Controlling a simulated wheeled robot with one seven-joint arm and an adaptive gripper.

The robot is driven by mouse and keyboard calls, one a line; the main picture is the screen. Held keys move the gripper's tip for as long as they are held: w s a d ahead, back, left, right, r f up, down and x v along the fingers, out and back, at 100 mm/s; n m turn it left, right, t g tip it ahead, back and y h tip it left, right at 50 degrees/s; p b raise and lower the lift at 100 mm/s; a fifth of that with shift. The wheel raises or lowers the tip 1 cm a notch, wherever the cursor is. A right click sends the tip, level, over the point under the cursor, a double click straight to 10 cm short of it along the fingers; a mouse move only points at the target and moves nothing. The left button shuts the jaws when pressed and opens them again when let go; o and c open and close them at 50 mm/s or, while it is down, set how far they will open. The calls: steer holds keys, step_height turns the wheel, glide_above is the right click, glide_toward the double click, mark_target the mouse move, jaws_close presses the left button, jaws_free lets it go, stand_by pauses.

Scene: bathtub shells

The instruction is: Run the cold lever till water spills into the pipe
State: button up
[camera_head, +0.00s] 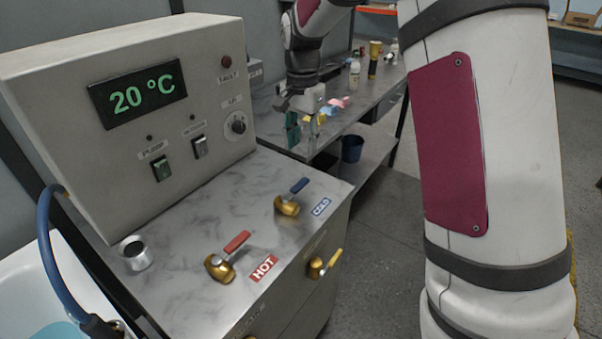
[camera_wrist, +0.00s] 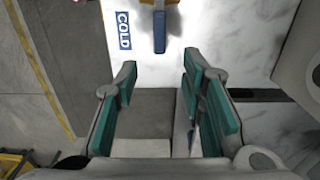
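The cold lever (camera_head: 299,186) has a blue handle on a brass valve on the marbled counter, beside a blue COLD label (camera_head: 321,207). In the wrist view the blue handle (camera_wrist: 159,32) is ahead of the fingers, near the top edge. My gripper (camera_head: 303,130) hangs above and behind the valve in the head view. Its teal-padded fingers (camera_wrist: 160,85) are apart, with nothing between them, and do not touch the lever. A short metal pipe opening (camera_head: 135,253) stands at the counter's left. I see no water flowing there.
The hot lever (camera_head: 236,243) is red, left of the cold one. A brass valve with a yellow handle (camera_head: 324,264) is on the counter's front. The control panel (camera_head: 190,70) reads 20 °C. A blue hose (camera_head: 50,255) enters the white tub (camera_head: 22,275), which holds bluish water.

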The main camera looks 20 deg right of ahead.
mark_target(302, 181)
step_height(302, 181, down, 11)
steer(key=shift+s+r+p, duration=0.1)
steer(key=shift+r+p, duration=0.05)
steer(key=shift+p, duration=0.15)
steer(key=shift+c, duration=0.3)
jaws_close()
